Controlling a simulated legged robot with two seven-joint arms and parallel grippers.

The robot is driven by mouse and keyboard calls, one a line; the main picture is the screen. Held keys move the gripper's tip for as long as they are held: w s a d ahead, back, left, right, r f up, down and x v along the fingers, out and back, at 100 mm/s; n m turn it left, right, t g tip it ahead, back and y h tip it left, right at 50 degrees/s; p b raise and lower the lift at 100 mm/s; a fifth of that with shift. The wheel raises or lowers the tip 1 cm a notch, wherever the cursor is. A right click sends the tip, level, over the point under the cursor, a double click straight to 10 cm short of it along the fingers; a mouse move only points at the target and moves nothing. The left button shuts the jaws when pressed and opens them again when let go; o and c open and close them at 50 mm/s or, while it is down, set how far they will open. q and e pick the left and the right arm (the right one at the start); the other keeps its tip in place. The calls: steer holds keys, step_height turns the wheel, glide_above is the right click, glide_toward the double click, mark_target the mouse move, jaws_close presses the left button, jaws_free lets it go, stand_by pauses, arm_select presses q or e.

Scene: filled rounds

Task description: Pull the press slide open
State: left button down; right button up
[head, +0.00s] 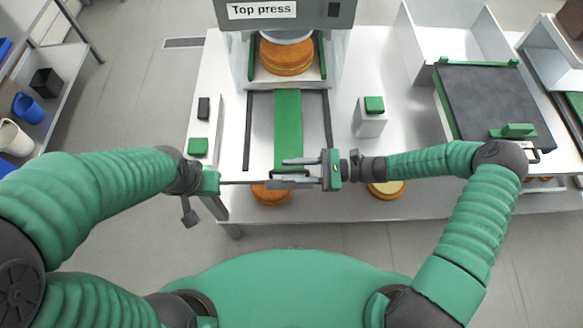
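The press (285,12), labelled "Top press", stands at the back centre. Its slide (287,125) is a green strip running from under the press towards me, between two dark rails. A dark handle (290,171) is at the near end of the slide. A round brown bun (286,58) sits beneath the press head. My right gripper (292,172) reaches in from the right, with its fingers apart on either side of the handle; contact is unclear. My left gripper (208,192) is by the table's front left corner, away from the handle; its fingers are not clear.
A green button box (374,105) stands right of the slide. A dark plate (490,105) with green handle is further right. A shelf with mugs (28,108) is at the left.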

steer(key=shift+a, duration=0.4)
steer(key=shift+d, duration=0.1)
jaws_close()
steer(key=shift+r, duration=0.15)
stand_by(0.9)
